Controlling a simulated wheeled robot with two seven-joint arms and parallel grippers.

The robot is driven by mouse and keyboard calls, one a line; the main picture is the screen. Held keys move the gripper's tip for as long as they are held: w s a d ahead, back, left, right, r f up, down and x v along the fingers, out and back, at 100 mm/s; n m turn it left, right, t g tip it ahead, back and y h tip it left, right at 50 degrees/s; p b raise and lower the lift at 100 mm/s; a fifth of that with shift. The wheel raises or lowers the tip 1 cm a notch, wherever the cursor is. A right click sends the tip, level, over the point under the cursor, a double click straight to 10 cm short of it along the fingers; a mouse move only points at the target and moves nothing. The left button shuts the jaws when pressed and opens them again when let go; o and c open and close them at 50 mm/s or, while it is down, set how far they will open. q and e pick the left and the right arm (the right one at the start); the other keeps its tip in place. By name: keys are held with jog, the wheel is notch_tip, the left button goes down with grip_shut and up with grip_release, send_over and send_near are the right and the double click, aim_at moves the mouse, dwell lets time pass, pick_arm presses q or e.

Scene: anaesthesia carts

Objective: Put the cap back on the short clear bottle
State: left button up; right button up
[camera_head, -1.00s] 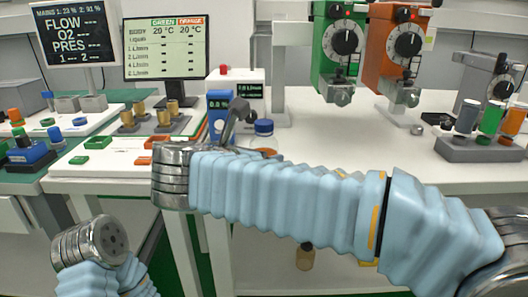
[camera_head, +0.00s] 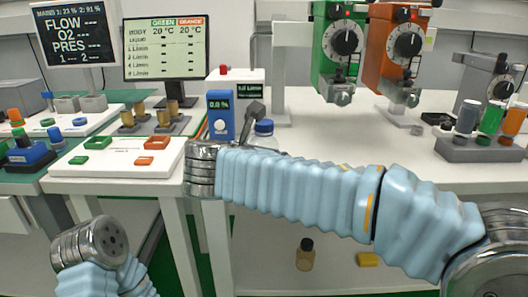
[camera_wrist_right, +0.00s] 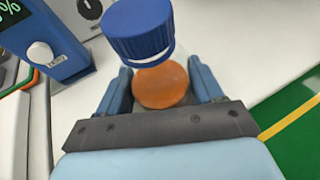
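A blue ribbed cap (camera_head: 264,127) is at the top of a short clear bottle (camera_head: 264,142) on the white bench, partly hidden behind my right arm. The blue cap also shows at the top of the right wrist view (camera_wrist_right: 138,30). Below it an orange disc (camera_wrist_right: 161,85) lies between the fingers; whether it is the bottle's content or a separate piece is unclear. My right gripper (camera_wrist_right: 160,78) has its blue fingers apart, one on each side of the disc; contact is unclear. In the head view my right wrist hides it. My left arm is at lower left, its fingers out of view.
A blue meter (camera_head: 220,114) stands left of the bottle. A white tray with green and orange pieces (camera_head: 118,158) lies further left. Green (camera_head: 337,50) and orange (camera_head: 394,55) vaporizers hang behind.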

aim_at(261, 139)
jog(key=c, duration=0.4)
jog(key=shift+c, duration=0.2)
jog(key=shift+r, duration=0.15)
jog(key=shift+r, duration=0.35)
notch_tip(261, 139, up, 3)
jog(key=shift+s+f+p, duration=0.1)
jog(key=shift+p, duration=0.35)
jog(key=s+r, duration=0.1)
jog(key=r, duration=0.1)
jog(key=s+r, duration=0.1)
jog(key=s, duration=0.1)
jog(key=s+r+p, duration=0.1)
jog(key=s+r, duration=0.1)
jog(key=shift+a+r, duration=0.35)
jog(key=s+a+r, duration=0.1)
jog(key=s+r, duration=0.2)
jog(key=s, duration=0.5)
jog(key=shift+s+r, duration=0.3)
jog(key=shift+s, duration=0.05)
